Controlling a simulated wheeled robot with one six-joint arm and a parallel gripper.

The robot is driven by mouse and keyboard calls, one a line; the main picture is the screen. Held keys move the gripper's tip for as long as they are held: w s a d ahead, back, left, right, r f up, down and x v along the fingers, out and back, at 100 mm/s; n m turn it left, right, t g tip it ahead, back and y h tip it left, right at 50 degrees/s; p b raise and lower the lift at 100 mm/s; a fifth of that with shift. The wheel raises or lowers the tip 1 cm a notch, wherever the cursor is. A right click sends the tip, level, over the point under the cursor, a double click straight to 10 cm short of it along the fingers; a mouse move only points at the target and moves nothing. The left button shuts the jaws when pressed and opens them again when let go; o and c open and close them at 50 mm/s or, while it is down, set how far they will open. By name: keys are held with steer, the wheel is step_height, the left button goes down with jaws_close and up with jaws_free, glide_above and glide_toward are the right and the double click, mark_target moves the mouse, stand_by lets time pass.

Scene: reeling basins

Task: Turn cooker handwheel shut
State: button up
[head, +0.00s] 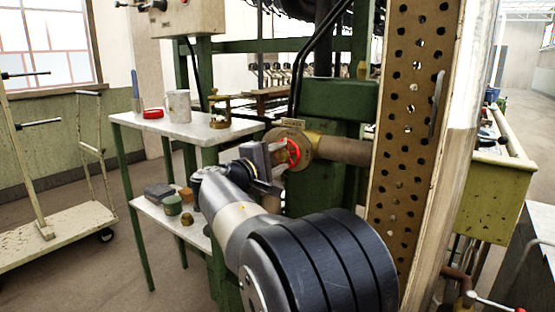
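The red handwheel (291,153) sits in front of a round brass-coloured flange on a horizontal pipe, beside a green machine frame, in the middle of the head view. A small label plate is above it. My gripper (276,155) is right at the left side of the handwheel, its fingers pointing toward it. The gripper's grey body and my arm hide part of the wheel's left and lower side. I cannot tell whether the fingers touch the rim or how far apart they are.
A perforated brown panel (415,100) stands close on the right. A white-topped table (150,122) with a mug (177,106) and red tape roll is at left. A trolley (45,250) is further left. A yellow-green basin (490,190) is at right.

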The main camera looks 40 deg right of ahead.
steer(key=shift+a, duration=0.1)
steer(key=b+v, duration=0.1)
steer(key=v, duration=0.5)
steer(key=shift+s+a, duration=0.2)
steer(key=shift+a, duration=0.15)
steer(key=shift+d, duration=0.1)
steer(key=p+x, duration=0.1)
steer(key=x, duration=0.5)
steer(key=shift+w+d, duration=0.1)
steer(key=shift+d, duration=0.05)
steer(key=shift+w+d+r+p, duration=0.2)
steer(key=shift+d+p, duration=0.1)
steer(key=shift+p, duration=0.2)
steer(key=n+p, duration=0.3)
steer(key=p, duration=0.1)
steer(key=shift+s+a, duration=0.1)
steer(key=shift+f+n+p, duration=0.15)
steer(key=shift+n+p, duration=0.3)
steer(key=shift+n, duration=0.15)
